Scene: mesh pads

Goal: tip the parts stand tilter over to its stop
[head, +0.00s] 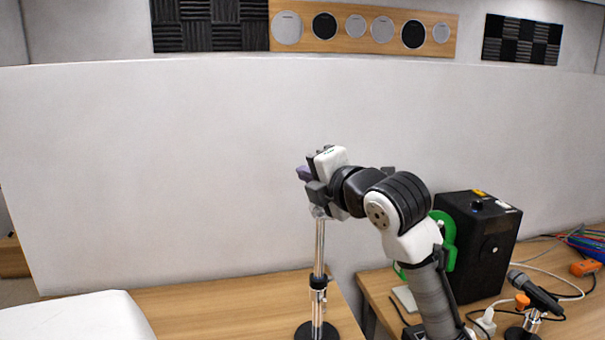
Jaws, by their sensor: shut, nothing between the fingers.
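The parts stand (319,245) is a chrome pole with a black collar and a round black base, upright on the wooden table. Its tilter at the top is mostly hidden by my gripper. A small purple-grey piece (304,173) shows at the left of the gripper and may be part of the tilter. My gripper (314,190) is at the top of the pole, shut with nothing held. I cannot tell whether it touches the tilter, nor how far the tilter is tipped.
A black box (478,245) stands on the right table, with a green object (444,240) beside it. A microphone (536,293) on a small stand, cables and an orange item (585,268) lie further right. A white rounded object (75,318) is at lower left.

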